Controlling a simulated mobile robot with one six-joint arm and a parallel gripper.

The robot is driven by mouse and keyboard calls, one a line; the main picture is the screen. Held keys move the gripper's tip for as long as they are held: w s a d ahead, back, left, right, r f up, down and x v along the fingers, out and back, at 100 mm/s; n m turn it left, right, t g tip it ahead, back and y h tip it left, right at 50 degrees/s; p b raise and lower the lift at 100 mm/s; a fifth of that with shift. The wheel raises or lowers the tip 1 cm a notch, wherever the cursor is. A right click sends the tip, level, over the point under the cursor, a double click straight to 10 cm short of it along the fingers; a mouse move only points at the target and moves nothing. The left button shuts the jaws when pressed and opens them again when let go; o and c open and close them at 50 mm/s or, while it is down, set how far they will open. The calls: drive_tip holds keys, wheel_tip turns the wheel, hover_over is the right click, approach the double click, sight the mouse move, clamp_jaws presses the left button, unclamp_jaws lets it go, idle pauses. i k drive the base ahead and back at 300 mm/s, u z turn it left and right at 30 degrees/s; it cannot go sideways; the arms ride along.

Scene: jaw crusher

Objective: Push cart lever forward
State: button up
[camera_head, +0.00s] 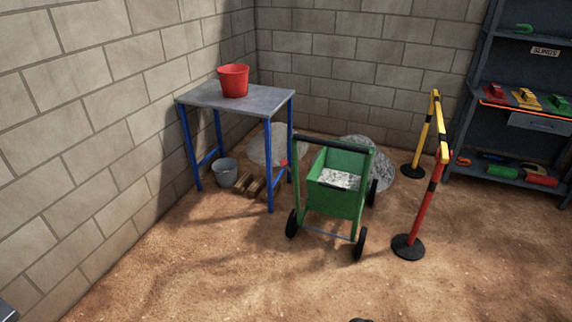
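A green cart (336,205) stands on the dirt floor right of the blue-legged table. It has several black wheels and grey gravel (338,179) in its bin. A black-gripped handle bar (331,143) spans the top of its green frame, on the near side. A small red piece (284,163) shows at the cart's left side, near a table leg; it may be the lever's end, but I cannot tell for sure. My gripper is not in view. A small dark shape sits at the bottom edge, too cut off to identify.
A red bucket (234,80) stands on the table (205,98). A grey bucket (225,172) and wood pieces (248,184) lie beneath. Barrier posts (408,246) stand right of the cart, before a shelf (516,176). Gravel heaps (381,170) lie behind. The floor in front is clear.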

sight(284, 162)
drive_tip(key=u, duration=0.15)
drive_tip(key=i, duration=1)
drive_tip(key=z, duration=0.2)
drive_tip(key=k, duration=0.1)
drive_tip(key=u, duration=2.1)
drive_tip(key=k, duration=0.55)
